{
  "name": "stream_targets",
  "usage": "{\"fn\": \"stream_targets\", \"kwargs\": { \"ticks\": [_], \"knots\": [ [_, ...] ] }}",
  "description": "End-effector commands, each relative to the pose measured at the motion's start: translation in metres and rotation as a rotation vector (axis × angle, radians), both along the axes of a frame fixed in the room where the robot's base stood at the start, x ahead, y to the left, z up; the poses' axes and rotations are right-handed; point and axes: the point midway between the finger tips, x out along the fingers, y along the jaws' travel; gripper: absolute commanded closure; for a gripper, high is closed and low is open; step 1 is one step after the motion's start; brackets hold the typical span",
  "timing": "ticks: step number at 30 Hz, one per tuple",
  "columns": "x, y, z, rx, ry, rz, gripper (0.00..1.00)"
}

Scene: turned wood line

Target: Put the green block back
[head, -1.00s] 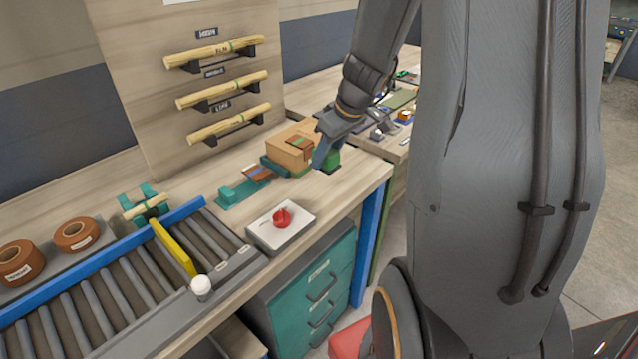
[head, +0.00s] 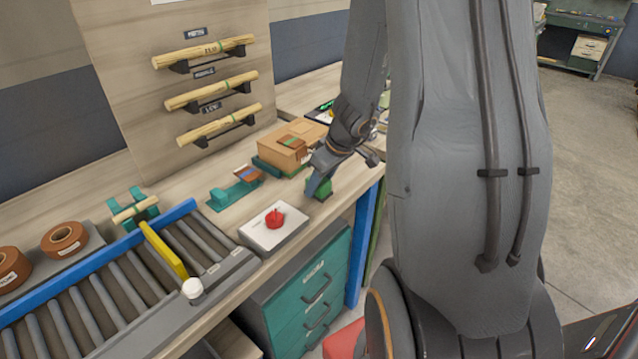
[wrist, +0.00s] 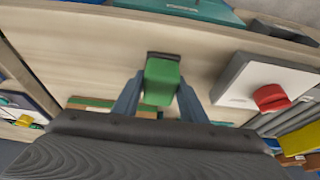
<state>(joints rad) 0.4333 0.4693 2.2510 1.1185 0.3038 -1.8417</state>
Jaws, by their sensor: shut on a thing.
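The green block (wrist: 161,82) is between the two fingers of my gripper (wrist: 158,95) in the wrist view. In the head view, the block (head: 322,190) shows beside my gripper (head: 314,183), low over the bench near its front edge and partly hidden by a finger. My gripper is shut on it. A dark patch or rim (wrist: 163,55) shows at the block's far end in the wrist view. I cannot tell whether the block touches the bench.
A cardboard box (head: 277,154) stands behind the gripper. A teal stand (head: 222,196) and a white box with a red button (head: 274,218) are to the left. A roller conveyor (head: 95,292) lies farther left. Teal drawers (head: 310,290) are below the bench.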

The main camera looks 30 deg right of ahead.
Motion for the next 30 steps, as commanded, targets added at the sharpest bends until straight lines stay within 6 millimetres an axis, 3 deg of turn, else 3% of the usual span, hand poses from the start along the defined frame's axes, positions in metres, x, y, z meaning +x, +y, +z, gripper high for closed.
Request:
{"fn": "stream_targets", "kwargs": {
  "ticks": [6,7,10,23,30],
  "knots": [
    [0.001,0.000,-0.003,-0.001,-0.001,0.001,0.79],
    [0.000,0.000,-0.003,0.000,0.000,0.001,0.56],
    [0.000,0.000,-0.002,0.000,0.000,0.001,0.43],
    [0.000,0.000,0.002,0.001,0.000,0.000,0.43],
    [-0.014,-0.006,0.041,-0.002,-0.005,-0.001,0.43]
  ]
}}
